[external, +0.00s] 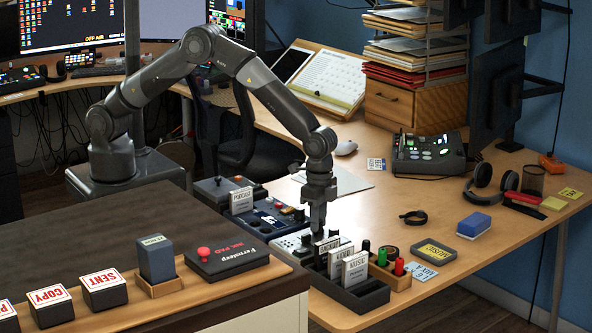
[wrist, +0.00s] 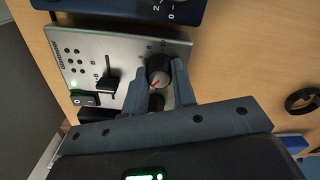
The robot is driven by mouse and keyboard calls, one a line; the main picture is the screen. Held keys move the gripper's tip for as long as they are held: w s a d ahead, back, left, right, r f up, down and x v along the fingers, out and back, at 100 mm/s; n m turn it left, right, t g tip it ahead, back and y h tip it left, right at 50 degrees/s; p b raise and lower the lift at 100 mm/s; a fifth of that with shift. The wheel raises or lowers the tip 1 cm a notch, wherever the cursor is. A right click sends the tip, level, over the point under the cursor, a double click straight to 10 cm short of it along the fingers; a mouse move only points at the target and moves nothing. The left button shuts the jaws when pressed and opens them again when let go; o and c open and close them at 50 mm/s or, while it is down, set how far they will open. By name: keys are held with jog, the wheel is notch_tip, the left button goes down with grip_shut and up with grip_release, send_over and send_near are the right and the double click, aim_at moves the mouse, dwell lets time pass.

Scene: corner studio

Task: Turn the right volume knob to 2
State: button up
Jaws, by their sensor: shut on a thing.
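A silver control panel (wrist: 125,50) fills the upper left of the wrist view. A round dark volume knob (wrist: 158,68) with a red pointer mark stands on it, between the two fingers of my gripper (wrist: 161,75). The fingers are shut on this knob, one on each side. A second dark round part (wrist: 157,102) shows between the fingers, partly hidden. In the external view my gripper (external: 318,228) points down at the panel (external: 291,241), and the knob is hidden there.
A black slider (wrist: 107,84) and a green-lit switch (wrist: 84,98) share the panel. A dark blue device (wrist: 120,8) with a dial lies beside it. A holder of labelled cards (external: 352,287) and a rack of coloured markers (external: 396,272) stand close to my gripper.

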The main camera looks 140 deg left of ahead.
dwell(0.5)
jog(key=o, duration=1)
jog(key=shift+r, duration=0.15)
notch_tip(320, 180, up, 10)
jog(key=shift+r, duration=0.25)
jog(key=shift+a, duration=0.1)
